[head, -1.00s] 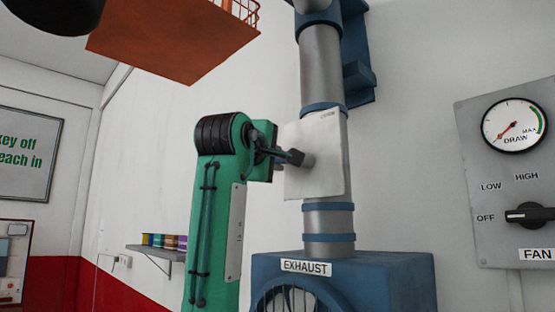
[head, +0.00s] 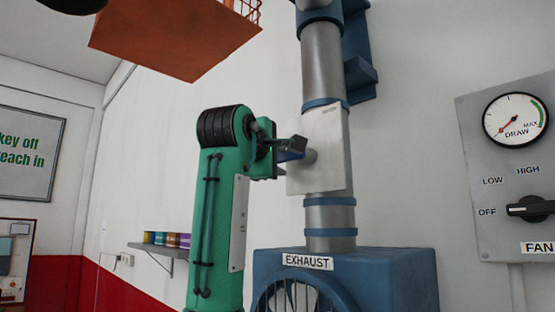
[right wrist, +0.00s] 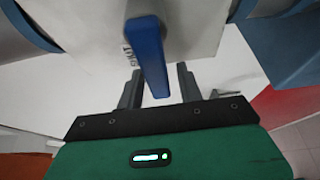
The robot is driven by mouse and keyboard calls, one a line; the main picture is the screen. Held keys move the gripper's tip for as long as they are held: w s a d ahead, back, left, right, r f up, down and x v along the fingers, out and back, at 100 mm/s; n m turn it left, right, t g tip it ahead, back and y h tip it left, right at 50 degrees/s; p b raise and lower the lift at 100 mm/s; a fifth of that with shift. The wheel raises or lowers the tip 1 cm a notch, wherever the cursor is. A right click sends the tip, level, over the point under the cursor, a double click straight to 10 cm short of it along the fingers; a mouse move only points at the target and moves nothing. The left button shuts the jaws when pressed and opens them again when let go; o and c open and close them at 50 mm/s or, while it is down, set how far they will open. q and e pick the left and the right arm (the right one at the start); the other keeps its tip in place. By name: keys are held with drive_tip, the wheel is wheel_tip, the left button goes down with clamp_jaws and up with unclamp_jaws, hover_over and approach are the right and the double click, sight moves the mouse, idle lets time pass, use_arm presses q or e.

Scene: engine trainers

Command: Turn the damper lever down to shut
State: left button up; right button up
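The damper lever (right wrist: 150,58) is a blue bar on a white plate (right wrist: 80,25). In the head view the plate (head: 326,150) is fixed to the grey exhaust pipe (head: 321,65), with a short grey hub beside the lever, and a little of the blue lever (head: 291,155) shows by my right gripper (head: 293,145). In the right wrist view the lever's end reaches between the two dark fingers of my right gripper (right wrist: 158,87). They stand apart with a gap on each side of it. My left gripper is not in view.
A blue exhaust fan housing (head: 400,278) stands below the pipe. A grey fan panel (head: 475,130) with a draw gauge (head: 515,120) and a black knob (head: 530,209) is on the right wall. An orange platform (head: 175,40) hangs at upper left. A shelf (head: 158,248) holds coloured items.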

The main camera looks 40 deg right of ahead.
drive_tip(key=shift+a, duration=0.1)
drive_tip(key=shift+b+v, duration=2.55)
drive_tip(key=shift+v, duration=4.3)
